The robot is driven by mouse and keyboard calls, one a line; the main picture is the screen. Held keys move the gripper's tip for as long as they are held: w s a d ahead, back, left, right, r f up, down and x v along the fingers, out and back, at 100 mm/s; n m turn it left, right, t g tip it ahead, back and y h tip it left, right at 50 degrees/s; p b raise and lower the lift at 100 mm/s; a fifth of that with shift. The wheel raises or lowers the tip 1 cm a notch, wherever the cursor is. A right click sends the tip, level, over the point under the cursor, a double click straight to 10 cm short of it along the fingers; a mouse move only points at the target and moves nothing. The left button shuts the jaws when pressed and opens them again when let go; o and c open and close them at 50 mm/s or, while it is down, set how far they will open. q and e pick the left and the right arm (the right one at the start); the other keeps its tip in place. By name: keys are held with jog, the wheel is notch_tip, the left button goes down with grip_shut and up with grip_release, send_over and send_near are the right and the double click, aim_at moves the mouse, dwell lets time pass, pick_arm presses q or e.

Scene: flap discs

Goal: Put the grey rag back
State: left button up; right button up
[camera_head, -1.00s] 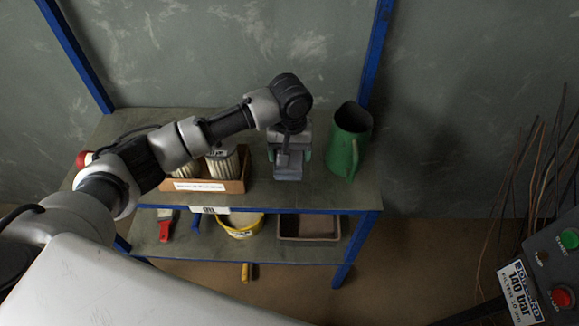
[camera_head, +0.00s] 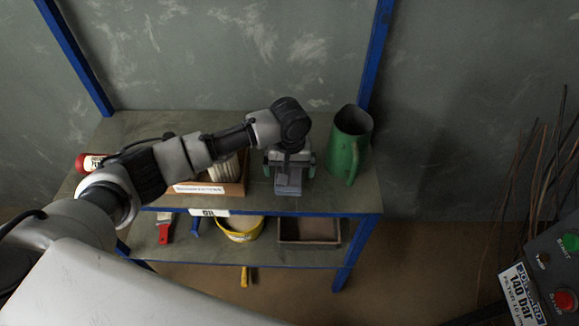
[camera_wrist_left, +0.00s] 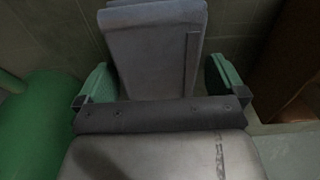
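The grey rag (camera_head: 288,184) is a folded grey block of cloth on the shelf's top board, left of the green jug. In the left wrist view the rag (camera_wrist_left: 155,55) stands between the green fingertips. My left gripper (camera_head: 289,165) is over the rag from above, with its fingers spread wide on either side. In the left wrist view the left gripper (camera_wrist_left: 160,82) looks open, with narrow gaps beside the rag. The gripper body hides part of the rag. My right gripper is in neither view.
A green jug (camera_head: 350,145) stands close on the right. A cardboard box (camera_head: 232,188) with pale rolls is on the left, with a red-capped can (camera_head: 88,162) beyond. The lower shelf holds a yellow bucket (camera_head: 241,236) and a brown tray (camera_head: 309,241).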

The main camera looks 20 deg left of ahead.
pick_arm(q)
notch_tip(320, 180, up, 12)
jog(key=p, duration=0.1)
jog(key=shift+r, duration=0.15)
dwell(0.4)
dwell(0.4)
